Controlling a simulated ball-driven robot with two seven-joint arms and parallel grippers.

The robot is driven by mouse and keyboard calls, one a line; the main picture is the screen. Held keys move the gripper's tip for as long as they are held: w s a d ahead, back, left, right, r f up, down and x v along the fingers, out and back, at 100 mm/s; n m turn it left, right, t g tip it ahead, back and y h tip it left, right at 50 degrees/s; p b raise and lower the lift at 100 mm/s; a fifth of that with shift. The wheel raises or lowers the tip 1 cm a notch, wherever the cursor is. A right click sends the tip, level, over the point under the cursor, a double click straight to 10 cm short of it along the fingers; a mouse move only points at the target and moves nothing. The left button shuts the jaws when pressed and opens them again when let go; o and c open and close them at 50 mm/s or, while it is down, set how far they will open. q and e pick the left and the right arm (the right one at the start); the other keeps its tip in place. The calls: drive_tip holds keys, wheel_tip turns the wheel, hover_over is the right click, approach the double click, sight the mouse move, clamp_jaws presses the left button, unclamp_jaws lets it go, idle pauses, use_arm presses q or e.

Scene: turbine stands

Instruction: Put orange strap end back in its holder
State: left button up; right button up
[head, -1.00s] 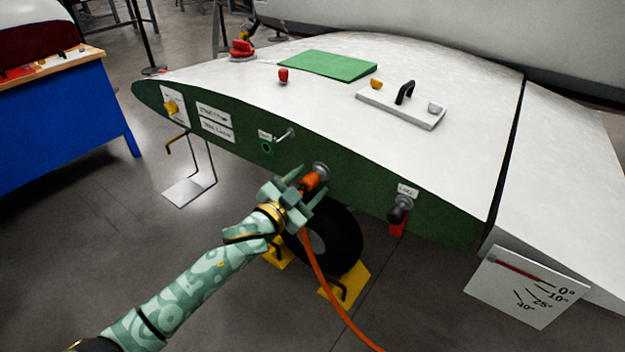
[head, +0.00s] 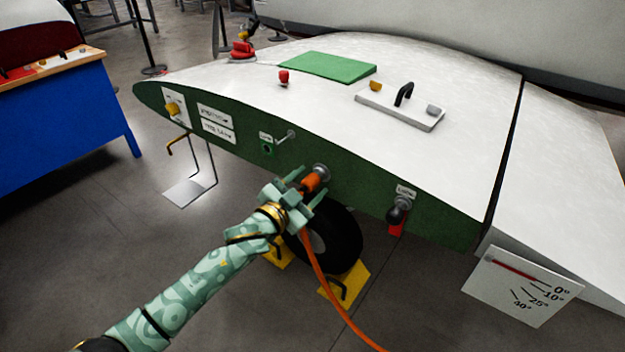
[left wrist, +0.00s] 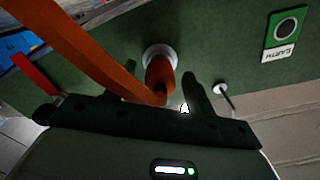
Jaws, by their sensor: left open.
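The orange strap end (head: 311,183) is at a round grey holder (head: 322,170) on the green front edge of the wing. Its orange strap (head: 322,272) hangs down toward the floor. In the left wrist view, the orange end (left wrist: 160,76) meets the pale ring of the holder (left wrist: 158,51), and the strap (left wrist: 85,55) runs to the upper left. I cannot tell how deep it sits. My left gripper (head: 309,184) is open, with one finger on each side of the orange end; its fingers also show in the left wrist view (left wrist: 160,72). My right gripper is not in view.
A socket labelled EARTH (left wrist: 287,27) and a thin pin (head: 288,135) are near the holder. A black knob (head: 398,212) with a red tag is to the right. A wheel (head: 335,240) with yellow chocks (head: 347,284) stands below. A blue table (head: 65,125) is at left.

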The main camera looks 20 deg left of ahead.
sight(305, 186)
use_arm(q)
clamp_jaws()
drive_tip(key=shift+s, duration=0.1)
drive_tip(key=shift+s+a+p, duration=0.2)
drive_tip(key=shift+s+p, duration=0.15)
drive_tip(key=shift+s, duration=0.1)
drive_tip(key=shift+s, duration=0.1)
drive_tip(key=shift+p+v, duration=0.6)
drive_tip(key=shift+v, duration=0.25)
drive_tip(key=shift+s+a, duration=0.2)
drive_tip(key=shift+s, duration=0.3)
